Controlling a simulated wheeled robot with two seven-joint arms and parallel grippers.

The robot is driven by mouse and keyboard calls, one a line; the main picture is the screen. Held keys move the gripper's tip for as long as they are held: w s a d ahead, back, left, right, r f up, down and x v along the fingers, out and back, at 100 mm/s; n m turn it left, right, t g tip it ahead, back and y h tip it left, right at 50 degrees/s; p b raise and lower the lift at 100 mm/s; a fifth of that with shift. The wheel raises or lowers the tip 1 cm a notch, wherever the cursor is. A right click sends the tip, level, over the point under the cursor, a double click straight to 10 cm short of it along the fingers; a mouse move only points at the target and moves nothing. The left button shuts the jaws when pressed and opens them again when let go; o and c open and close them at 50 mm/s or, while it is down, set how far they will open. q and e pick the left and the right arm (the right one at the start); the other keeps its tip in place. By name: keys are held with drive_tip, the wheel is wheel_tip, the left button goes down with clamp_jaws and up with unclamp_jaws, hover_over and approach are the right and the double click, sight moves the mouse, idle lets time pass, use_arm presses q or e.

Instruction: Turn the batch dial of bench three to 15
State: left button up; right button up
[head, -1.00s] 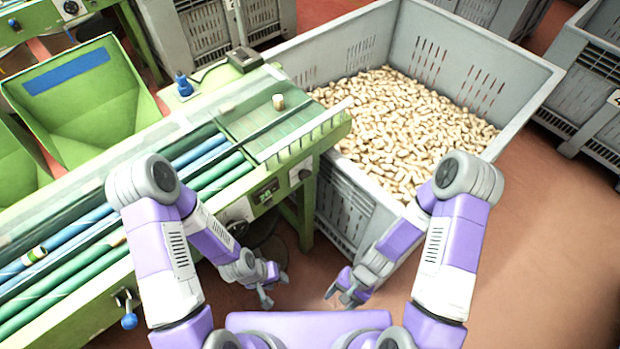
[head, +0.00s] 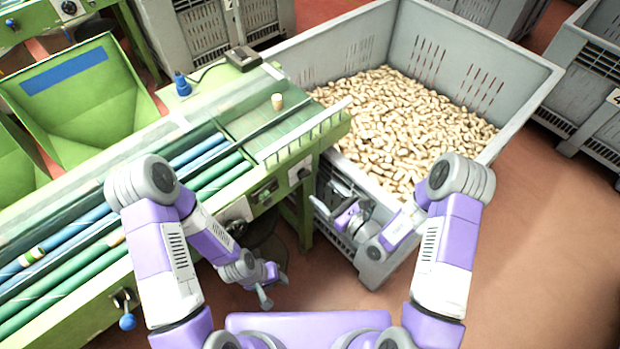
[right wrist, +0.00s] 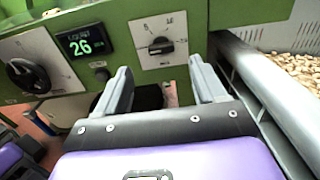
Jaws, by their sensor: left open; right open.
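On the green bench front in the right wrist view, a black dial knob (right wrist: 160,46) sits on a white plate with small marks, too blurred to read surely. Left of it a display (right wrist: 84,41) shows a green 26, and a larger black dial (right wrist: 27,75) is at the far left. In the head view the smaller dial (head: 299,172) is at the bench's right end. My right gripper (right wrist: 163,80) is open and empty, apart from the panel, its fingers below and either side of the smaller dial. My left gripper (head: 274,289) is open, low in front of the bench.
A grey crate (head: 478,157) full of corks stands right of the bench, its wall close to my right gripper. A single cork (head: 278,101) stands on the bench top. A blue-knobbed lever (head: 127,321) sticks out at front left. Floor in front is clear.

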sight(306, 176)
drive_tip(key=b+x, duration=0.1)
drive_tip(key=x, duration=0.6)
drive_tip(key=shift+w+a, duration=0.1)
drive_tip(key=shift+w, duration=0.15)
drive_tip(key=shift+c, duration=0.4)
drive_tip(key=c, duration=1)
